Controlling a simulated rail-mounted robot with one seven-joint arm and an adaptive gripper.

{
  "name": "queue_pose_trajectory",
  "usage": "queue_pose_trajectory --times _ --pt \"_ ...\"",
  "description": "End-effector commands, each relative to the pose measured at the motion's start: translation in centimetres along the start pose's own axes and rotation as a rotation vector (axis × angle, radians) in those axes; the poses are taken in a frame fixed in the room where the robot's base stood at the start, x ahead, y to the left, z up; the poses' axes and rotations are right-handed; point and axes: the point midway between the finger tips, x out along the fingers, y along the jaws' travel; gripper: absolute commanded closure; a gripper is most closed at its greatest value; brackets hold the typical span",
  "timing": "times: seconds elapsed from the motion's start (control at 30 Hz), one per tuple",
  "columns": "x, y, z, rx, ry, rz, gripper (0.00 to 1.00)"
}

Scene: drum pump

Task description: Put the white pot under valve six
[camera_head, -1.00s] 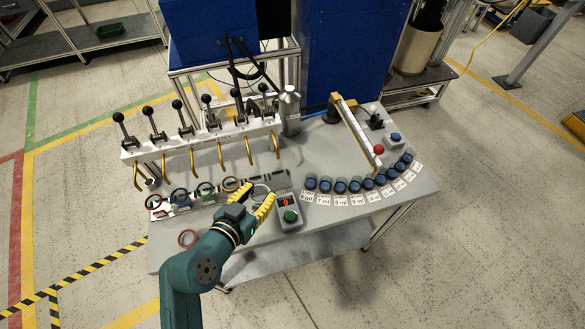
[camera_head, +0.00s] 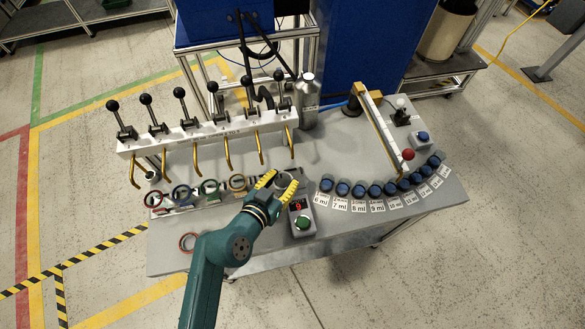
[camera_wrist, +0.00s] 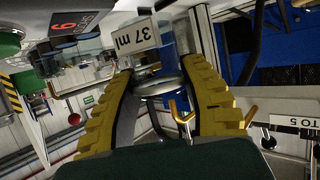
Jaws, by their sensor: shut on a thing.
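My gripper (camera_head: 279,178) is shut on the white pot (camera_head: 284,182), a small round vessel with a pale rim. The pot also shows between the yellow fingers in the wrist view (camera_wrist: 158,88); its lower part is partly hidden. Several lever valves stand in a row on a white rail, each with a brass spout. The rightmost valve (camera_head: 279,88) has its spout (camera_head: 290,143) just behind the gripper in the head view. The pot is on the near side of that spout, not under it. I cannot tell its exact height above the table.
A red ring (camera_head: 188,242) lies in front. A box with a green button (camera_head: 303,222) stands close to the gripper's right. Labelled blue-topped jars (camera_head: 359,190) curve along the right.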

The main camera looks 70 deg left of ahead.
Motion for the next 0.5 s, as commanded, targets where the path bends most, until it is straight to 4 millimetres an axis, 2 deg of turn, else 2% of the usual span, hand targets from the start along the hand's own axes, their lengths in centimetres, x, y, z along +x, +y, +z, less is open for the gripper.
queue_pose_trajectory --times 0.03,0.1,0.27,0.5 --pt "1.5 0.0 -0.9 0.005 0.006 0.002 0.91" --pt "3.1 0.0 -1.5 0.002 0.005 0.002 0.91" --pt "5.1 0.0 -2.0 0.000 0.000 0.001 0.91" --pt "6.5 0.0 1.3 -0.002 -0.001 0.001 0.91"
